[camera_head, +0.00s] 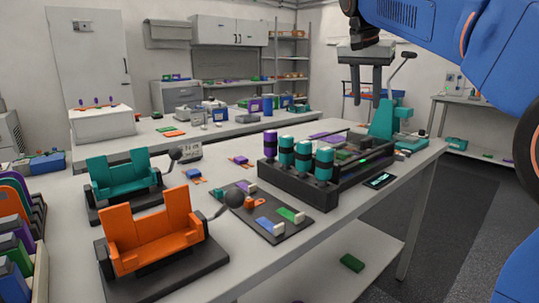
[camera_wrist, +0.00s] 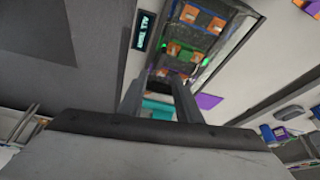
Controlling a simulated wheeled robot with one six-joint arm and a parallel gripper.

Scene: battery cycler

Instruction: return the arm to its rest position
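My gripper (camera_head: 366,104) hangs fingers down above the right part of the bench (camera_head: 425,160), at upper right in the head view. Its two grey fingers are apart with nothing held between them; in the wrist view the gripper (camera_wrist: 160,98) shows the same gap. My blue arm reaches in from the upper right. Below stands the black battery cycler (camera_head: 350,172) with several purple and teal cylinders in its near end. The wrist view shows the cycler (camera_wrist: 190,45) with orange pieces and green lights, and a small lit display (camera_wrist: 144,31) beside it.
A teal press with a lever (camera_head: 383,120) stands behind the cycler, close to my gripper. Orange (camera_head: 155,240) and teal (camera_head: 122,175) seat-like fixtures stand at left. A dark tray (camera_head: 275,222) holds small coloured pieces. The air around the fingers looks clear.

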